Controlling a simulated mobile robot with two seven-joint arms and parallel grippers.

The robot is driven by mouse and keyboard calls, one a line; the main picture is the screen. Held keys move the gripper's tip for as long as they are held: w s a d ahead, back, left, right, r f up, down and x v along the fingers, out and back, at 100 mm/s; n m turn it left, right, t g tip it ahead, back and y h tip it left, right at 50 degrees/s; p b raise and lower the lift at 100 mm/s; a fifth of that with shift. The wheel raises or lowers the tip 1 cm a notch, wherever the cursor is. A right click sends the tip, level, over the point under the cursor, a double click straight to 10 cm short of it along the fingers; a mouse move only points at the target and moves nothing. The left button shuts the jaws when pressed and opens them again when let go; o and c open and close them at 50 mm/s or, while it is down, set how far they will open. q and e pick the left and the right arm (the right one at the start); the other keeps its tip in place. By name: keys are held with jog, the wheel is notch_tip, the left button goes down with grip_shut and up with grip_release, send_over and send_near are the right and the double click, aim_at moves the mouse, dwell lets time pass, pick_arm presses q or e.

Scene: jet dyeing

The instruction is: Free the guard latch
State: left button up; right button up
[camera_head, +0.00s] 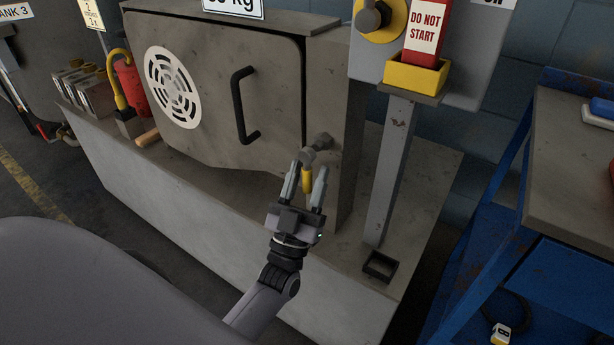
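The guard (235,85) is a grey panel with a round white vent and a black bar handle, and it stands closed. At its lower right edge is the guard latch (318,143), a grey knob-like fitting with a short yellow grip (307,182) hanging down from it. My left gripper (306,178) is raised to the latch. Its two fingers stand apart on either side of the yellow grip, with a gap visible. Whether either finger touches the latch is hard to tell. My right gripper is not in view.
A grey post right of the latch carries a yellow holder (414,77) with a red "DO NOT START" tag (425,30). A small open square socket (380,266) sits on the ledge below. A blue-framed bench (575,170) stands at right. A red cylinder (131,86) stands left of the guard.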

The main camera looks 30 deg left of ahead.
aim_at(306, 185)
pick_arm(q)
jog(key=v, duration=0.6)
jog(key=shift+s+d+f, duration=0.1)
jog(key=shift+s+f, duration=0.3)
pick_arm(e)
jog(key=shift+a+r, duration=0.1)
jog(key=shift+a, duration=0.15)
